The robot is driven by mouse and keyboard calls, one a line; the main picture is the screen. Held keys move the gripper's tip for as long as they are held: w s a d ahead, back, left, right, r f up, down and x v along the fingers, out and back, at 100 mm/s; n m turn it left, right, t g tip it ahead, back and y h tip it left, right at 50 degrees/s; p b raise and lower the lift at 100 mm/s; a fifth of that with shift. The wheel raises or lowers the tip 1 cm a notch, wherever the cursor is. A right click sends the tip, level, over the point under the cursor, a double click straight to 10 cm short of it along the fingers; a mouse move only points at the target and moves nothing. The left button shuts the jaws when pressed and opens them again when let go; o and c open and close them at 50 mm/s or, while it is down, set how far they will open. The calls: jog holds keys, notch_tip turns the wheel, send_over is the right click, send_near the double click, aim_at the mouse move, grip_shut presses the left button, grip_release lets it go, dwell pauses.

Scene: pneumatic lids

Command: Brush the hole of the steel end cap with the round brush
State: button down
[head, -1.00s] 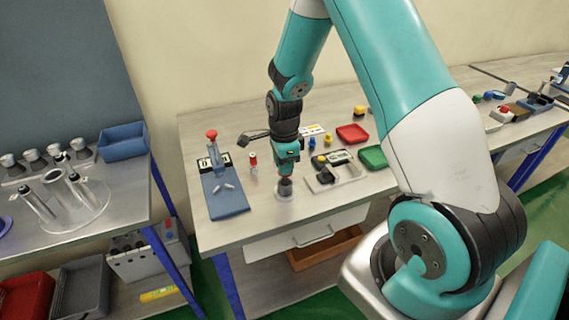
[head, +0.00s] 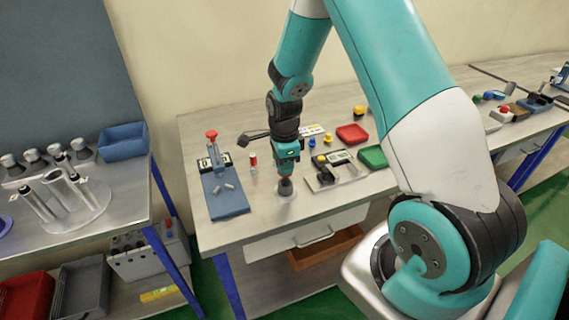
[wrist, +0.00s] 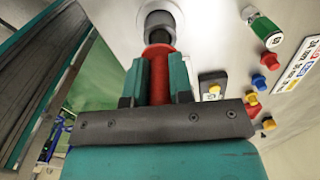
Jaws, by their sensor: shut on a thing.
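My gripper (wrist: 158,72) is shut on the red handle of the round brush (wrist: 158,90). It points down over the front part of the bench, and it also shows in the head view (head: 286,168). The brush's dark lower end meets the steel end cap (wrist: 160,20), a grey round part on a pale round base. The end cap stands upright under my gripper in the head view (head: 286,187). The bristles are hidden, and I cannot tell how deep they sit in the hole.
A small red-topped bottle (head: 253,161) stands behind. The bench's front edge is near.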

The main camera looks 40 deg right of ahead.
jog(key=shift+r+p, duration=2.55)
jog(key=shift+r, duration=0.9)
jog(key=shift+f, duration=0.15)
